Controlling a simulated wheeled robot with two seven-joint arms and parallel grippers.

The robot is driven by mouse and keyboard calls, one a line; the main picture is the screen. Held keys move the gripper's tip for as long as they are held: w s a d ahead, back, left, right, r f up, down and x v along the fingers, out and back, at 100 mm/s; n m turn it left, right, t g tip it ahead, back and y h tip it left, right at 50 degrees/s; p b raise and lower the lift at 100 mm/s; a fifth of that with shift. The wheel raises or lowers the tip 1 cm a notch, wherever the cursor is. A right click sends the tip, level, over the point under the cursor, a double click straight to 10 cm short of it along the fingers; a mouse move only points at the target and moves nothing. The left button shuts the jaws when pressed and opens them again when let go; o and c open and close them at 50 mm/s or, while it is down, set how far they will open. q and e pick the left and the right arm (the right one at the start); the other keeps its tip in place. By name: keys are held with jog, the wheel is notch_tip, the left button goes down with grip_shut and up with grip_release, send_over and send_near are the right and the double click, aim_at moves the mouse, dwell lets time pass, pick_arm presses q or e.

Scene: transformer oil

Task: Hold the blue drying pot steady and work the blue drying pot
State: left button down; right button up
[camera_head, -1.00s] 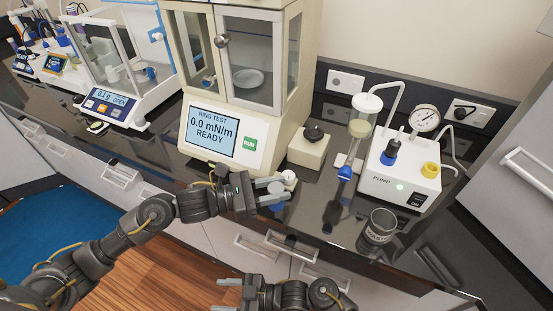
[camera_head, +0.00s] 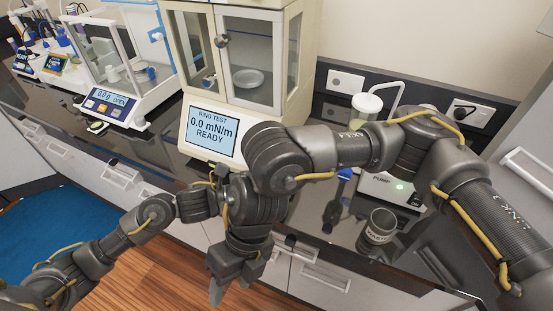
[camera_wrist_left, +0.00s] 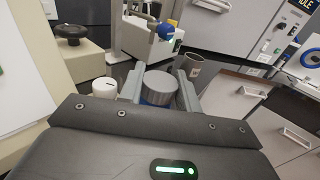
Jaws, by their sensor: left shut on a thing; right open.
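The blue drying pot (camera_wrist_left: 157,98) shows in the left wrist view with a broad grey lid on top and a strip of blue body below. My left gripper (camera_wrist_left: 160,84) is shut on it, one finger on each side. In the head view my right arm hides the left gripper and the pot. My right gripper (camera_head: 232,284) is open and empty, with its fingers pointing down in front of the counter edge, over the floor. It is apart from the pot.
A small white-capped container (camera_wrist_left: 104,87) stands beside the left finger. The ring test instrument (camera_head: 213,133) is behind my arms. A waste beaker (camera_head: 380,228) stands on the dark counter to the right, near the partly covered pump (camera_head: 385,190). An open balance (camera_head: 118,108) is at the left.

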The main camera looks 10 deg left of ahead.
jog(key=w+d+r+m+t+h, duration=0.1)
jog(key=w+r, duration=0.2)
jog(key=w, duration=0.4)
jog(key=w+d+r+m+t, duration=0.1)
jog(key=w+d+r+t, duration=0.1)
jog(key=w, duration=0.5)
jog(key=w+d+r+m+t+h, duration=0.1)
jog(key=w+r, duration=0.3)
jog(key=w, duration=0.4)
jog(key=shift+d+r+m+t+h, duration=0.3)
jog(key=shift+d+m+t, duration=0.2)
jog(key=shift+d, duration=0.1)
jog(key=shift+w+r, duration=0.25)
jog(key=shift+r, duration=0.05)
jog(key=shift+s+f, duration=0.1)
jog(key=shift+f, duration=0.2)
notch_tip(320, 180, down, 8)
jog(key=shift+r, duration=0.25)
jog(key=c, duration=1)
jog(key=o, duration=1.1)
